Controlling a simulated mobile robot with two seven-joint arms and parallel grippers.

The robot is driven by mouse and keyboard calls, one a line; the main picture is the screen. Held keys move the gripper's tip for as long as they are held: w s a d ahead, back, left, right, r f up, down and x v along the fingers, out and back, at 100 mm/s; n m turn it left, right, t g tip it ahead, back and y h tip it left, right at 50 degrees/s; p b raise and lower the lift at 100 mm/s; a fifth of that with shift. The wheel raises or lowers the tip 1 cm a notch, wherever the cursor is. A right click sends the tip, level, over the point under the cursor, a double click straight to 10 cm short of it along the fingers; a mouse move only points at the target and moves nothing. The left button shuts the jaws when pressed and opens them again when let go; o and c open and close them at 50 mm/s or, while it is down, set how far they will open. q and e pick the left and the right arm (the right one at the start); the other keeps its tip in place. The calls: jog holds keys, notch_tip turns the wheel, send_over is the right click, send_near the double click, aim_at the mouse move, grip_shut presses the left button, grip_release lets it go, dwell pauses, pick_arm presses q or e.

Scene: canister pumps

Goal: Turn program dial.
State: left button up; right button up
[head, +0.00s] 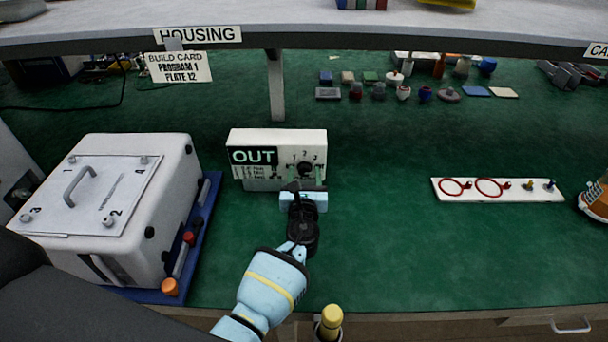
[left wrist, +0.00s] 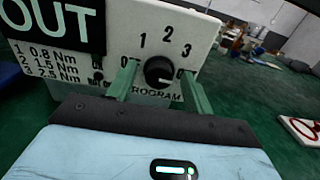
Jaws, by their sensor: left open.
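The program dial (left wrist: 159,72) is a round black knob on the front of a white box (head: 299,143) marked OUT. Numbers 1, 2 and 3 are printed around it, with PROGRAM below; the exact pointer setting is too small to tell. In the head view the dial (head: 305,169) is at the box's right side. My left gripper (left wrist: 158,80) is open, its two green fingers on either side of the dial with visible gaps; it also shows in the head view (head: 306,180). My right gripper is not in view.
A white housing (head: 165,215) with a handled top plate stands on a blue tray (head: 205,215) at left. A white strip with red rings (head: 455,196) lies at right. Several small parts stand at the back. A shelf (head: 400,25) overhangs. Green bench between is clear.

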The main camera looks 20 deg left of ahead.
pick_arm(q)
jog(key=c, duration=1)
jog(key=shift+o, duration=0.2)
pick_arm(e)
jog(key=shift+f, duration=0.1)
pick_arm(q)
jog(key=shift+f+n+b, duration=0.15)
jog(key=shift+n+b, duration=0.2)
jog(key=shift+n, duration=0.45)
jog(key=shift+a+n+b, duration=0.1)
jog(key=shift+n+b, duration=0.3)
jog(key=shift+n, duration=0.7)
jog(key=shift+n+b, duration=0.45)
jog(key=shift+n, duration=1.15)
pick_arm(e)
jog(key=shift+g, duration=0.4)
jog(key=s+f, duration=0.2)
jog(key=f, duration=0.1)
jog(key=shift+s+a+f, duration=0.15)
